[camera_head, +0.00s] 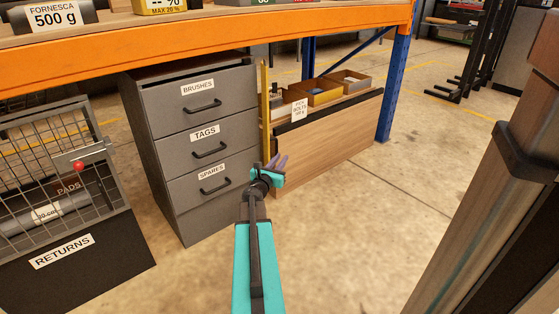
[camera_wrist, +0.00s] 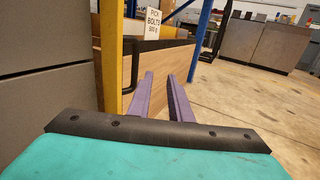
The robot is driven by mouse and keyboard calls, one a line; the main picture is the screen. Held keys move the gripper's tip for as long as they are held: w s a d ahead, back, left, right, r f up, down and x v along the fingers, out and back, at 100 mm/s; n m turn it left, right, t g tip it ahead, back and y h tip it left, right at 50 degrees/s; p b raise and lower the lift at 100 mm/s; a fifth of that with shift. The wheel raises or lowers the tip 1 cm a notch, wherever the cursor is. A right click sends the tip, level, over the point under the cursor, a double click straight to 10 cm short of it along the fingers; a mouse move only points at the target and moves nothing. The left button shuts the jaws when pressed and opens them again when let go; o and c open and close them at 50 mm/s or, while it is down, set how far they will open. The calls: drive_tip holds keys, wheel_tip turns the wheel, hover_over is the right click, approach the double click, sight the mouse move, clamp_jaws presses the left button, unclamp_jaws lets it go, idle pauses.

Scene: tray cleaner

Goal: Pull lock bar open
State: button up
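A tall yellow upright bar (camera_head: 265,105), which looks like the lock bar, stands at the right edge of the grey drawer cabinet (camera_head: 212,208). In the wrist view the yellow bar (camera_wrist: 111,50) is left of centre, with a dark loop handle (camera_wrist: 131,65) on its right side. My gripper (camera_head: 277,162) is low in front of the bar in the head view. Its purple fingers (camera_wrist: 160,77) are apart with nothing between them. In the wrist view the handle is just left of and beyond the fingertips, apart from them. The bar's lower part is hidden behind my gripper.
A wooden bin front (camera_head: 325,143) labelled for bolts stands right of the bar, with open boxes (camera_head: 325,92) above. A blue rack post (camera_head: 394,85) is beyond it. A wire returns cage (camera_head: 60,160) is at left. The floor at right centre is clear.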

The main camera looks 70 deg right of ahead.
drive_tip(key=s+a+b, duration=0.2)
drive_tip(key=s+a, duration=0.2)
drive_tip(key=a, duration=0.1)
drive_tip(key=shift+s+a, duration=0.35)
idle(0.9)
idle(0.3)
drive_tip(key=shift+a, duration=0.15)
drive_tip(key=a+p, duration=0.2)
drive_tip(key=a, duration=0.1)
drive_tip(key=shift+r, duration=0.15)
drive_tip(key=a+p, duration=1)
drive_tip(key=p, duration=0.6)
drive_tip(key=shift+a, duration=0.25)
idle(0.8)
